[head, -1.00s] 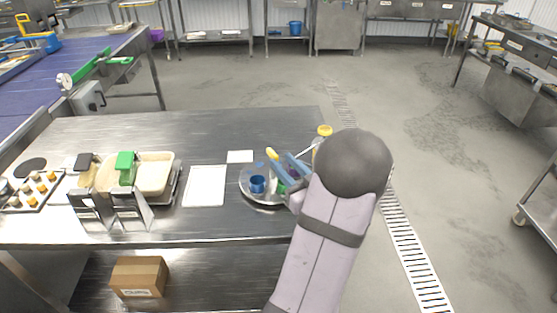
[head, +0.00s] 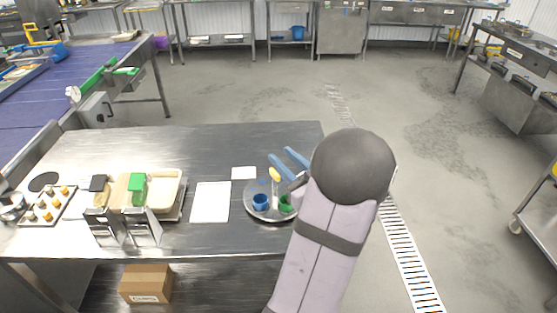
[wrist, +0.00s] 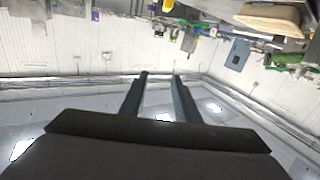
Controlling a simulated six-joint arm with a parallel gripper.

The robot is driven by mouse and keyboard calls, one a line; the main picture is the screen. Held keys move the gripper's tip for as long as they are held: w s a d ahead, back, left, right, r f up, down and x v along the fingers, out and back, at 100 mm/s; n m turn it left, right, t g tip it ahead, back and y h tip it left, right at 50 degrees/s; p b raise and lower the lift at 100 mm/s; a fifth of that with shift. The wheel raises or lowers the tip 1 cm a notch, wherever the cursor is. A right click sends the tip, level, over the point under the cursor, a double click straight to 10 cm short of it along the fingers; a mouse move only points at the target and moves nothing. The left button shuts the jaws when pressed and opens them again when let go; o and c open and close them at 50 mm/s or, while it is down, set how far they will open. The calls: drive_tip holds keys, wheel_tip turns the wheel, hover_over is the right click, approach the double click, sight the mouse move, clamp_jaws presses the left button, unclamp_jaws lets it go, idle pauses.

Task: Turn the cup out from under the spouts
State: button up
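My gripper (head: 281,153) is over the back edge of a round metal tray (head: 252,214). Its two blue fingers stand apart, and the wrist view shows them open with nothing between them (wrist: 160,76). A blue cup (head: 260,202) stands on the tray, left of and below the fingers. A green cup (head: 286,203) is beside it, partly hidden by my arm. A yellow-topped item (head: 274,175) stands at the tray's back. Two metal chutes (head: 103,228) (head: 143,228), possibly the spouts, are at the table's front left; I see no cup under them.
A white board (head: 210,202) and a small white card (head: 243,172) lie left of the tray. A pan (head: 178,208) and a tray of small pieces (head: 32,222) are further left. The back of the metal table is clear. A cardboard box (head: 146,283) sits below.

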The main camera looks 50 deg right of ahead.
drive_tip(key=r+g+p, duration=0.1)
drive_tip(key=r, duration=0.1)
drive_tip(key=m+g, duration=0.1)
drive_tip(key=g, duration=0.3)
approach(275, 172)
drive_tip(key=shift+w+d+f+y+b, duration=0.2)
drive_tip(key=shift+d+f+y+b, duration=0.1)
drive_tip(key=shift+b, duration=0.05)
drive_tip(key=shift+p+x, duration=0.45)
drive_tip(key=shift+x, duration=3.2)
drive_tip(key=shift+w+a+r, duration=0.1)
drive_tip(key=shift+r, duration=0.05)
drive_tip(key=shift+c, duration=0.6)
clamp_jaws()
